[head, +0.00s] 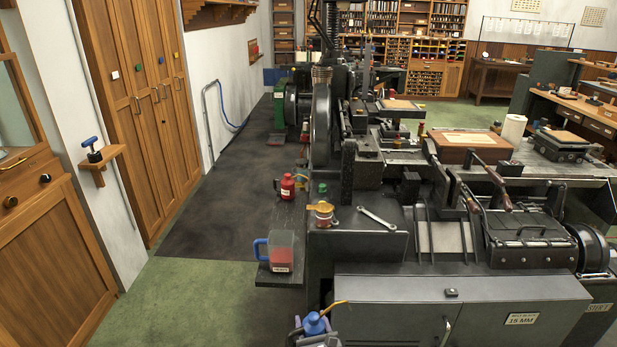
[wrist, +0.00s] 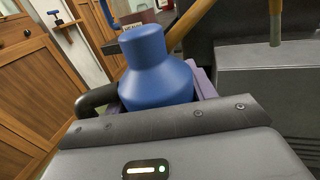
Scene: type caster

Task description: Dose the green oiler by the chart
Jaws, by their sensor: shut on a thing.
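My gripper (head: 318,333) is low at the bottom edge of the head view, beside the machine's front left corner. It is shut on a blue oil can (head: 314,323) with a thin amber spout (head: 336,305) pointing right. The blue can (wrist: 157,65) fills the middle of the wrist view, upright between the jaws. A small green-topped fitting (head: 322,188), perhaps the green oiler, is on the machine's left end, partly hidden behind a brass cup (head: 322,208). Pale sheets (head: 594,16) hang on the back wall; their writing is too small to read, and I cannot tell which is the chart.
A wrench (head: 376,217) lies on the machine top. Green floor (head: 190,290) is open on the left.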

